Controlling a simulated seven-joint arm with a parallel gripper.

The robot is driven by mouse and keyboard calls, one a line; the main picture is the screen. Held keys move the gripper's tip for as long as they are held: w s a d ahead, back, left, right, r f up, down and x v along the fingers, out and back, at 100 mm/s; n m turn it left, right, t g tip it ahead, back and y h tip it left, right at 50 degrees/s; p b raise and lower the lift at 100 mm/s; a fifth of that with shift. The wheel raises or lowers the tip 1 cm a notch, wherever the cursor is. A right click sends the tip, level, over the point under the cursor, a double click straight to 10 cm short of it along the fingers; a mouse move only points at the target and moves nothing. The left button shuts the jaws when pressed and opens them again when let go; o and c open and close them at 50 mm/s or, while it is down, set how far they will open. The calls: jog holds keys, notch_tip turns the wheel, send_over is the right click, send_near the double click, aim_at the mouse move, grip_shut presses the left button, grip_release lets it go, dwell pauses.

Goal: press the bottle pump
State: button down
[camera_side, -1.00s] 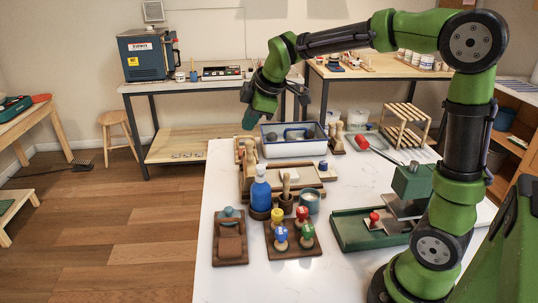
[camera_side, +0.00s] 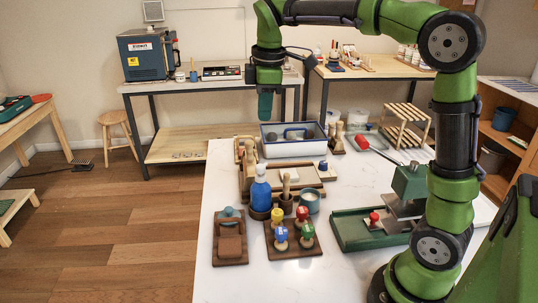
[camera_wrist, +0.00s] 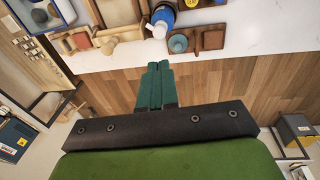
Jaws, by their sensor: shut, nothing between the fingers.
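The blue bottle (camera_side: 260,192) with a pale pump top (camera_side: 261,170) stands upright on the white table, left of the middle, in the side view. In the wrist view the bottle (camera_wrist: 163,17) shows at the top edge, its white pump top (camera_wrist: 159,30) just beyond my fingertips. My gripper (camera_side: 265,114) hangs pointing down, well above the table and apart from the bottle in the side view. Its green fingers also show in the wrist view (camera_wrist: 159,66), closed together with nothing between them.
A wooden holder with coloured knobs (camera_side: 282,250) and a brown stand (camera_side: 229,255) sit in front of the bottle. A white-blue tub (camera_side: 272,150) is behind.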

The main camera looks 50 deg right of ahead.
aim_at(262, 167)
jog(key=f, duration=0.4)
jog(key=w+f, duration=0.1)
jog(key=f, duration=0.8)
jog(key=shift+w+d+f, duration=0.3)
jog(key=shift+w+f, duration=0.05)
jog(key=shift+f, duration=0.05)
jog(key=shift+f, duration=1.35)
notch_tip(262, 167, up, 15)
jog(key=s, duration=0.1)
jog(key=shift+s+a, duration=0.15)
jog(key=shift+a, duration=0.1)
